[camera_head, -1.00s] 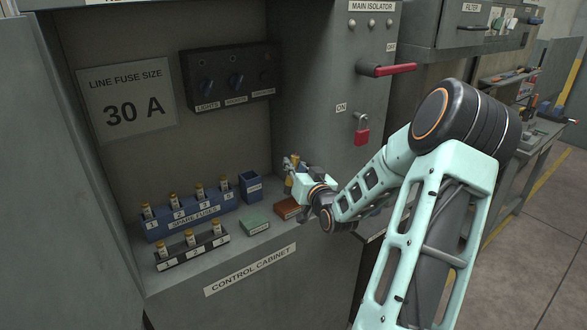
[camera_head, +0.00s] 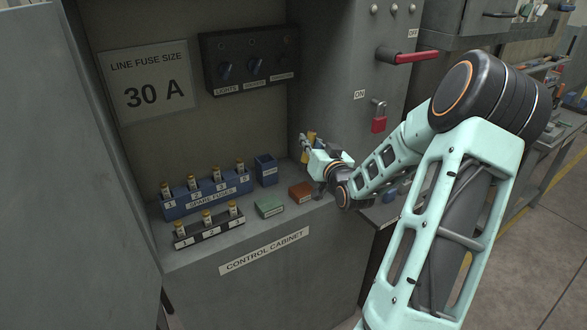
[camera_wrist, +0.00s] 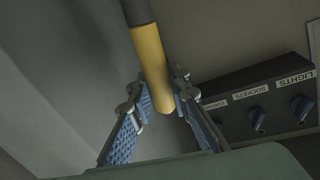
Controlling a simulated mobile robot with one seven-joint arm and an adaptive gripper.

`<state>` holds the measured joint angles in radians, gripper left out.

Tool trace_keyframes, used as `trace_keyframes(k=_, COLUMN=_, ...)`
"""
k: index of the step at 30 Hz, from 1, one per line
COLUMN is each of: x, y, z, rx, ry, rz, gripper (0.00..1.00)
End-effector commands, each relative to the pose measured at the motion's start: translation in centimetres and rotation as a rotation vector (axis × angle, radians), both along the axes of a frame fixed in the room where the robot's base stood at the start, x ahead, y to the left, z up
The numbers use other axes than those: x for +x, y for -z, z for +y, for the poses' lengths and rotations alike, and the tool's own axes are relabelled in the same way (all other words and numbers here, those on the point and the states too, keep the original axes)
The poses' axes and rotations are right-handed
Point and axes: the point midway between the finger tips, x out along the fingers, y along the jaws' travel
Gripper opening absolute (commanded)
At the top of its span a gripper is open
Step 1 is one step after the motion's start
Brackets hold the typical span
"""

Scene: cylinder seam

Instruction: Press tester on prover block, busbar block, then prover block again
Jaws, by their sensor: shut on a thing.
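The yellow tester with a dark grey upper part (camera_wrist: 152,58) stands between the blue-padded fingers of my gripper (camera_wrist: 162,104) in the wrist view. My gripper is shut on it. In the head view my gripper (camera_head: 306,146) and the yellow tester (camera_head: 310,138) are above and behind the red-brown block, apart from it. A green block (camera_head: 268,207) and the red-brown block (camera_head: 300,191) sit on the cabinet ledge. Their small labels cannot be read, so I cannot tell which is the prover or the busbar block. The tester's tip is not clear in the head view.
A blue spare-fuse rack (camera_head: 208,200), a black numbered fuse holder (camera_head: 210,231) and an open blue box (camera_head: 266,170) stand on the ledge. The switch panel (camera_head: 249,68) is behind. A red isolator handle (camera_head: 411,57) and red padlock (camera_head: 379,124) project at right.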

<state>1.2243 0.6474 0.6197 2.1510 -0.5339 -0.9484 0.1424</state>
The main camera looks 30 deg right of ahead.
Motion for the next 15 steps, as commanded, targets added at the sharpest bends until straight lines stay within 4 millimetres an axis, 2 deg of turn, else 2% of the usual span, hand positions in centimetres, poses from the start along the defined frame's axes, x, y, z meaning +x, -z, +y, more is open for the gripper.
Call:
trace_keyframes(k=12, x=0.01, y=-0.02, z=0.01, rx=0.0, ry=0.0, rz=-0.001, gripper=0.0)
trace_keyframes(k=15, x=0.14, y=0.14, z=0.52, rx=-0.001, ry=-0.004, rz=0.002, gripper=0.0)
